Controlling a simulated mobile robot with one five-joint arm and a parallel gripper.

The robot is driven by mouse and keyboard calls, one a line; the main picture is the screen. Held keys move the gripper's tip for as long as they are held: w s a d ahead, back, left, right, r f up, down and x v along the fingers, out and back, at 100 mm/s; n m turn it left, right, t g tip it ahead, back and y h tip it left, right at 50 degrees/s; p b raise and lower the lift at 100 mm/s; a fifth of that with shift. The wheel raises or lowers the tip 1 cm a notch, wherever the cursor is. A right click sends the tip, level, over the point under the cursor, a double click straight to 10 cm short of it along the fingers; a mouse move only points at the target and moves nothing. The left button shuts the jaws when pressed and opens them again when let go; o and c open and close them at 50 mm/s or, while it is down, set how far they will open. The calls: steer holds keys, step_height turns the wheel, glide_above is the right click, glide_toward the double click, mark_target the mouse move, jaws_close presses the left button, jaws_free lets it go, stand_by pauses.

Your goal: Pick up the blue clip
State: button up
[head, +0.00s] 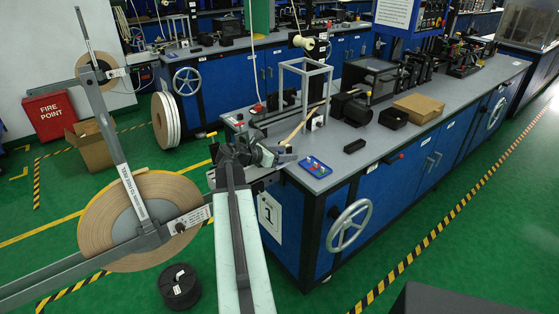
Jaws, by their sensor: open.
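A small blue tray (316,167) lies on the near left corner of the grey bench top (415,140). Several tiny coloured pieces stand on it, too small to tell apart, and I cannot make out which is the blue clip. My gripper (284,156) is at the bench's left end, just left of the tray and apart from it. It is open, and I see nothing held in it. My own arm rises from the bottom of the picture and hides part of the bench edge.
A large tape reel (105,225) on a grey stand is at the left. A black spool (179,286) is on the green floor. A grey frame (305,85), a black block (354,146) and a cardboard box (418,108) stand on the bench. A handwheel (349,226) sticks out in front.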

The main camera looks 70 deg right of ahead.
jaws_close()
steer(key=shift+r, duration=0.1)
